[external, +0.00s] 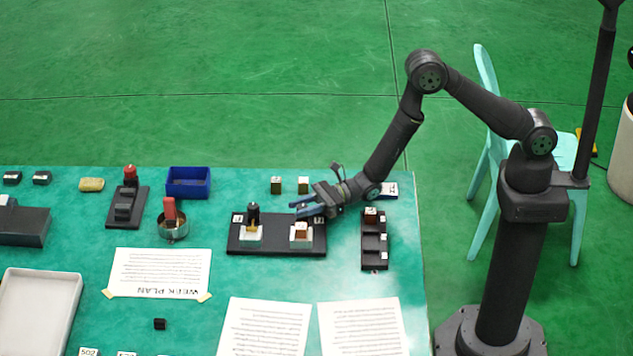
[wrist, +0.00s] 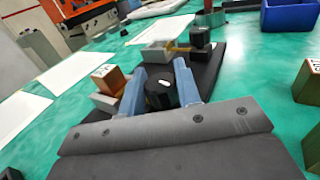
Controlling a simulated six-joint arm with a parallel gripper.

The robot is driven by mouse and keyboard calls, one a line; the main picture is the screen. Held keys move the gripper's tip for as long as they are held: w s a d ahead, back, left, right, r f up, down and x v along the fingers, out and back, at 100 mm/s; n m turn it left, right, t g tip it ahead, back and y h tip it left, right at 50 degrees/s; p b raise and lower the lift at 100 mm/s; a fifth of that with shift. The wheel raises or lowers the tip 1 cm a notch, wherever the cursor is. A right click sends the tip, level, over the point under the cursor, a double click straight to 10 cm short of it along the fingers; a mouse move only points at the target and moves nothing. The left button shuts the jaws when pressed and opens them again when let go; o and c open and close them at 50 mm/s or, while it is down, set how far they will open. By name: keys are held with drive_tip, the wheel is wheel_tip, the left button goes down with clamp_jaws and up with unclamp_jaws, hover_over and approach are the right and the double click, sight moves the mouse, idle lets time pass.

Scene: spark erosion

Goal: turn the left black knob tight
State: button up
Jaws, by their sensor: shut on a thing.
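My gripper (external: 303,208) reaches in from the right over a black plate (external: 275,247) carrying two clamp fixtures. In the wrist view my blue fingers (wrist: 160,88) are shut around a black knob (wrist: 163,93) with a white mark on top. Its fixture holds a copper-coloured block (wrist: 110,79) on a pale seat, left of the fingers. In the external view that copper block (external: 300,229) shows, but the fingers hide the held knob. The other black knob (external: 253,213) stands free at the plate's picture-left fixture; it also shows in the wrist view (wrist: 199,37).
A black rack with blocks (external: 374,252) stands just right of the plate. Two small blocks (external: 290,185) sit behind my gripper. A blue bin (external: 188,182) and a round holder with a red piece (external: 172,225) are further left. Paper sheets (external: 265,327) lie in front.

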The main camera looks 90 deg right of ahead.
drive_tip(key=shift+r, duration=0.1)
drive_tip(key=o, duration=0.9)
drive_tip(key=shift+o, duration=0.2)
drive_tip(key=v, duration=1.7)
drive_tip(key=shift+s+d, duration=0.1)
drive_tip(key=shift+s, duration=0.05)
